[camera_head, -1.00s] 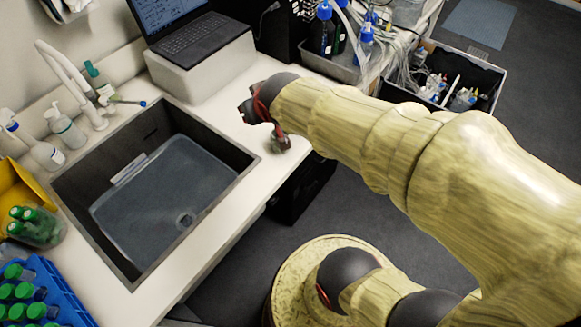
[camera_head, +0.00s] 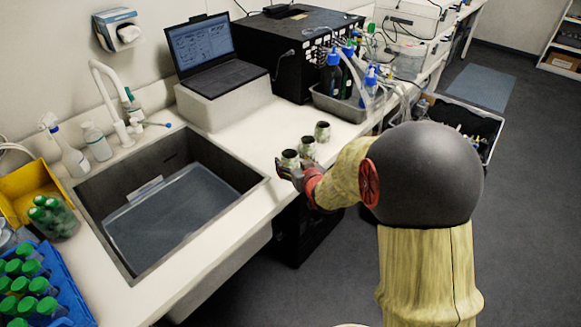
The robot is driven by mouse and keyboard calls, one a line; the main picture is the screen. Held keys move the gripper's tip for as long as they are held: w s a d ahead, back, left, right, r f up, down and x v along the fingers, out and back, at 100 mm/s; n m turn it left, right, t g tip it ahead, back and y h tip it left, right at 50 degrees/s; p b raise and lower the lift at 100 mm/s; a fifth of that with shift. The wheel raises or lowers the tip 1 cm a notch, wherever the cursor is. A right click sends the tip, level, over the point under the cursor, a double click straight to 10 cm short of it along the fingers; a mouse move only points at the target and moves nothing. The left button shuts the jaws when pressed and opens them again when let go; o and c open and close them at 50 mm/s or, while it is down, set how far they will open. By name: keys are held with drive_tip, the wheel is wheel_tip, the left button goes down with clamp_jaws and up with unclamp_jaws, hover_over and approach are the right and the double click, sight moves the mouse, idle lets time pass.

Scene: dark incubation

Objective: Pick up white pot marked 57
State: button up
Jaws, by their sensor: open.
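Three small pots stand in a row on the white counter, right of the sink. The front pot (camera_head: 290,159) is right by my gripper (camera_head: 287,171), the middle pot (camera_head: 308,147) is just behind it, and the back pot (camera_head: 322,131) is farthest away. They look pale to metallic with dark tops; no number is legible, so I cannot tell which is marked 57. My gripper is open, low at the counter's front edge, with its fingers around or beside the front pot; I cannot tell which. My wrist hides part of the gripper.
The sink (camera_head: 180,210) lies left of the pots. A laptop (camera_head: 210,58) on a white block (camera_head: 222,103) stands behind. A metal tray (camera_head: 340,106) with blue-capped bottles is at the back right. A blue rack (camera_head: 62,285) of green-capped tubes stands front left.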

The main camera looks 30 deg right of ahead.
drive_tip(key=b+x, duration=0.1)
drive_tip(key=x, duration=0.3)
drive_tip(key=shift+w+f, duration=0.15)
drive_tip(key=shift+w, duration=0.1)
drive_tip(key=shift+c, duration=0.5)
drive_tip(key=c, duration=1.1)
drive_tip(key=shift+c, duration=0.4)
drive_tip(key=shift+c, duration=0.2)
